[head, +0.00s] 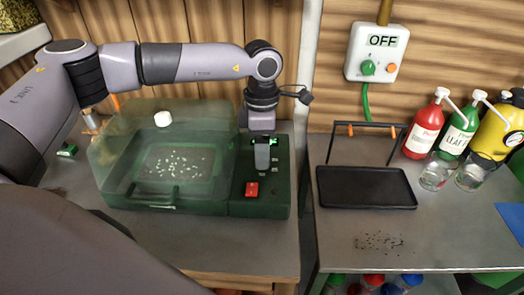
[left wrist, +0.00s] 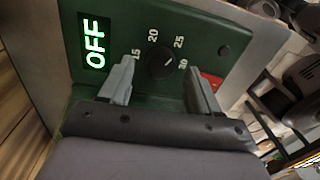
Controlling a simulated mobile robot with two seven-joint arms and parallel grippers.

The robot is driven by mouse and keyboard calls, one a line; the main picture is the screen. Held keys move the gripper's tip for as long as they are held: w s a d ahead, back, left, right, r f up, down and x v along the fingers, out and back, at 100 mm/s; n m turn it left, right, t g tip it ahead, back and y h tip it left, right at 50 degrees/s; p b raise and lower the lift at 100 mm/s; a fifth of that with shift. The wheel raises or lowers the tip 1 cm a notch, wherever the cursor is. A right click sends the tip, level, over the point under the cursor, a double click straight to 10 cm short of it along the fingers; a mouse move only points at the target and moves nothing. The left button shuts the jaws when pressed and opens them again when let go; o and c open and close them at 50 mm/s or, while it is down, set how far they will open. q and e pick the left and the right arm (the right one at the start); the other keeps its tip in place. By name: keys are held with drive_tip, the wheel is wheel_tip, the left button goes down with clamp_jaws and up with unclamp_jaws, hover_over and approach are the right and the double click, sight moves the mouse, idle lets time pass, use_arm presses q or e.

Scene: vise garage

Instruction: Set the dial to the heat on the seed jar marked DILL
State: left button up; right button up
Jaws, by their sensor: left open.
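The dial (left wrist: 160,65) is a black knob with 15, 20, 25 and 30 around it on a green panel. Its white mark points up and right, seemingly between 25 and 30. My left gripper (head: 262,160) is over the control panel of the green propagator (head: 273,205). In the left wrist view my open left gripper (left wrist: 158,72) has a finger on either side of the dial; contact cannot be told. The panel's display (left wrist: 94,43) reads OFF. Small jars with green, red and blue lids (head: 405,281) are partly visible low down; no DILL label is readable.
A red switch (head: 251,190) is on the panel beside my gripper. A clear lid (head: 115,150) covers a seeded tray. At right are a wall box (head: 376,52) reading OFF, a black tray (head: 365,190), spray bottles (head: 425,125) and clear jars (head: 434,177).

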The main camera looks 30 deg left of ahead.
use_arm(q)
wheel_tip(320, 180, up, 6)
drive_tip(key=shift+w+f+b, duration=0.1)
drive_tip(key=shift+w+b, duration=0.05)
drive_tip(key=shift+b, duration=0.15)
idle(0.4)
